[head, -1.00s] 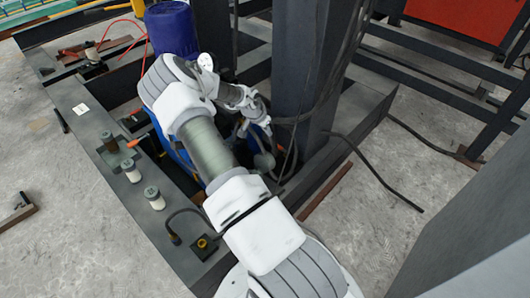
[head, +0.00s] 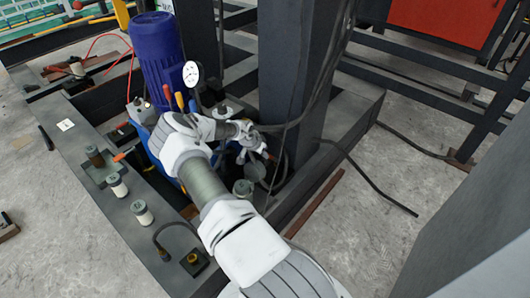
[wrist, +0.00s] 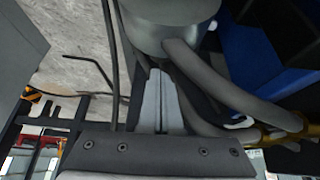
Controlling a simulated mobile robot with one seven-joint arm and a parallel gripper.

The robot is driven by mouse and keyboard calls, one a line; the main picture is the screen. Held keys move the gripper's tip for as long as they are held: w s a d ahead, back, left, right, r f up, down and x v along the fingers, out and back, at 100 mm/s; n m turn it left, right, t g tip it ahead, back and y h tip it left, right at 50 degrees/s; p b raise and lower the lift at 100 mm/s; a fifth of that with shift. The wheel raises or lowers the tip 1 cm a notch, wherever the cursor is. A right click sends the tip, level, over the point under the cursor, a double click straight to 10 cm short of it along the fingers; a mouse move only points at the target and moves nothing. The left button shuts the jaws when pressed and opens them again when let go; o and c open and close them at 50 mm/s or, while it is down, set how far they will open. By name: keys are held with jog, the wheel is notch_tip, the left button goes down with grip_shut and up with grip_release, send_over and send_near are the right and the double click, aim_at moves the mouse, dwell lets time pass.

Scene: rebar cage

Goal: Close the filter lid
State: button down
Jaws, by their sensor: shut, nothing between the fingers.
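My gripper (head: 262,154) reaches down between the blue motor and the dark upright post. In the wrist view its two grey fingers (wrist: 159,80) are together with nothing between them. Just beyond the fingertips is a grey cylindrical body (wrist: 172,32), which looks like the filter, with a thick grey hose at its side. I cannot tell whether the fingertips touch it. In the head view a grey round part (head: 256,172) shows just below the gripper, partly behind hoses. I cannot make out the lid or whether it is open.
The blue motor (head: 158,50) and a white dial gauge (head: 191,74) stand behind my arm. The dark post (head: 287,70) and hanging cables are close on the right. Several pale cylinders (head: 117,185) stand on the left frame beam.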

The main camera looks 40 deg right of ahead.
jog(key=shift+s+a+r, duration=0.1)
jog(key=shift+a, duration=0.4)
jog(key=shift+s+a+r, duration=0.1)
jog(key=shift+a, duration=0.35)
jog(key=shift+a, duration=0.15)
jog(key=shift+a+r+h, duration=0.15)
jog(key=shift+h, duration=0.15)
